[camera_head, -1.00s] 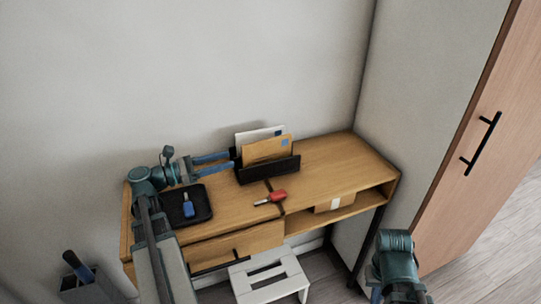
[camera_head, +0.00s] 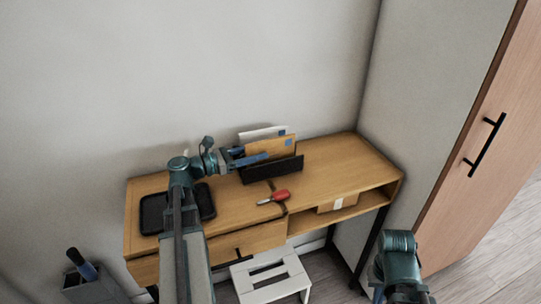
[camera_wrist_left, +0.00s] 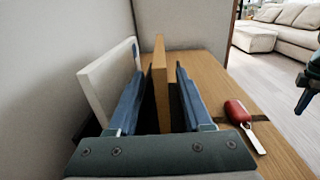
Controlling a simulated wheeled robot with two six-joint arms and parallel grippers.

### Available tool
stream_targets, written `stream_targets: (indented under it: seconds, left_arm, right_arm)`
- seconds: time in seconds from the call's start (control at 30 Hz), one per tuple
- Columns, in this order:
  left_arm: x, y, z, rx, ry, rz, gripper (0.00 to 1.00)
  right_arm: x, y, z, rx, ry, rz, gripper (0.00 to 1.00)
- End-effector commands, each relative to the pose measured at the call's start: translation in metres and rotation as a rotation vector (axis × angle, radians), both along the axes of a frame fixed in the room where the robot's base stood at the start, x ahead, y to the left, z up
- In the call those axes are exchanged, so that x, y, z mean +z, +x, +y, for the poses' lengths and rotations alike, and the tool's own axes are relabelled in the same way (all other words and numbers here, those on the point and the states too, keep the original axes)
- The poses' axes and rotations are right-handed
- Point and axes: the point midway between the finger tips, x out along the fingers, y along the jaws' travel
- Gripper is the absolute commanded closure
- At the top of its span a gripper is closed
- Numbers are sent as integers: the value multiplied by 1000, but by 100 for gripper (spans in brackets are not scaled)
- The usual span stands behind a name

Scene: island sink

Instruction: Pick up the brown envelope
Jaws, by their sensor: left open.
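The brown envelope (camera_head: 272,147) stands upright in a black letter holder (camera_head: 275,170) on the wooden desk, in front of a white envelope (camera_head: 262,133). In the left wrist view the brown envelope (camera_wrist_left: 160,75) shows nearly edge-on between the two blue fingers of my left gripper (camera_wrist_left: 158,95). The gripper is open, with a gap visible on each side of it. The white envelope (camera_wrist_left: 108,82) lies outside the left finger. In the head view my left gripper (camera_head: 248,157) reaches the holder from the left. A dark part at the wrist view's right edge may be my right gripper.
A red-handled key-like item (camera_head: 278,196) lies in front of the holder. A black tray (camera_head: 152,212) is at the desk's left, partly behind my arm. The wall is close behind the desk. The desk's right side is clear. A white stool (camera_head: 270,282) stands below.

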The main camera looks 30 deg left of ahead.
Motion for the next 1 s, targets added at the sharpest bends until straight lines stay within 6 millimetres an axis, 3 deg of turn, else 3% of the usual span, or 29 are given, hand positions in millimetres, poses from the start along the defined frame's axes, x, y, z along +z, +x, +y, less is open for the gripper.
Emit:
stream_targets:
  seconds: [0.3, 0.57, 0.6, 0.87, 1.0]
  left_arm:
    - [2, 31, -27, -2, 0, 0, 50]
    - [2, 33, -28, 0, 0, 0, 50]
    - [2, 33, -28, 0, 0, 0, 52]
    - [2, 33, -28, 0, 0, 0, 99]
    - [2, 33, -28, -1, 0, 0, 100]
  right_arm:
    - [2, 0, 0, 0, 0, 0, 100]
    - [2, 0, 0, 0, 0, 0, 100]
    - [2, 0, 0, 0, 0, 0, 100]
    - [2, 0, 0, 0, 0, 0, 100]
    - [2, 0, 0, 0, 0, 0, 100]
